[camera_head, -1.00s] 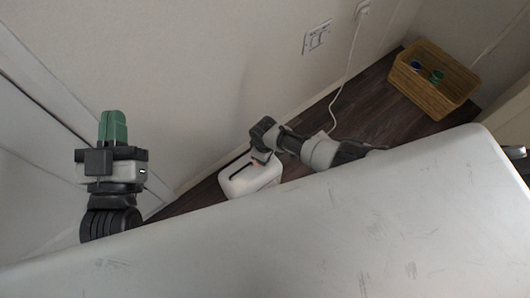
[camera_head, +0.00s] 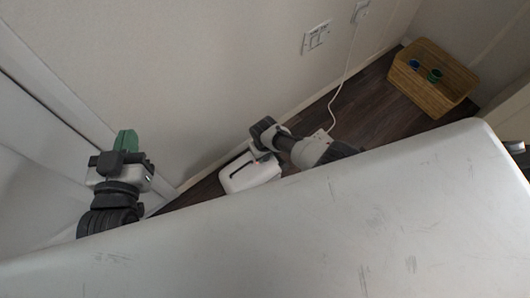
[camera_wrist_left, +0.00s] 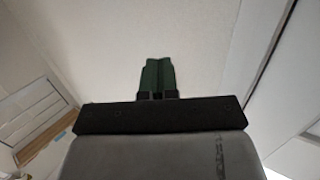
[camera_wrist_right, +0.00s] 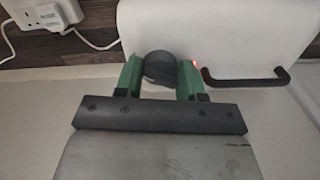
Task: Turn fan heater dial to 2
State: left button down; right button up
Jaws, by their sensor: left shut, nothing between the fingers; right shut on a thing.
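The white fan heater (camera_head: 248,175) stands on the floor by the wall, partly behind the pale surface in front. In the right wrist view its white body (camera_wrist_right: 235,30) shows a dark handle (camera_wrist_right: 248,80), a small red light and a dark round dial (camera_wrist_right: 158,66). My right gripper (camera_wrist_right: 160,75) is shut on the dial, with a green finger on each side. In the head view its fingers are largely hidden. The dial's markings cannot be read. My left gripper (camera_head: 126,141) is shut and empty, up near the wall; its green fingers (camera_wrist_left: 157,76) meet in the left wrist view.
A large pale surface (camera_head: 300,225) fills the foreground. A wicker basket (camera_head: 433,80) with small blue and green items stands on the dark floor at right. A white cable (camera_head: 345,85) runs down from a wall socket (camera_head: 361,10). A white plug block (camera_wrist_right: 52,14) lies near the heater.

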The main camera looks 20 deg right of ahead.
dwell(0.3)
jog(key=o, duration=0.9)
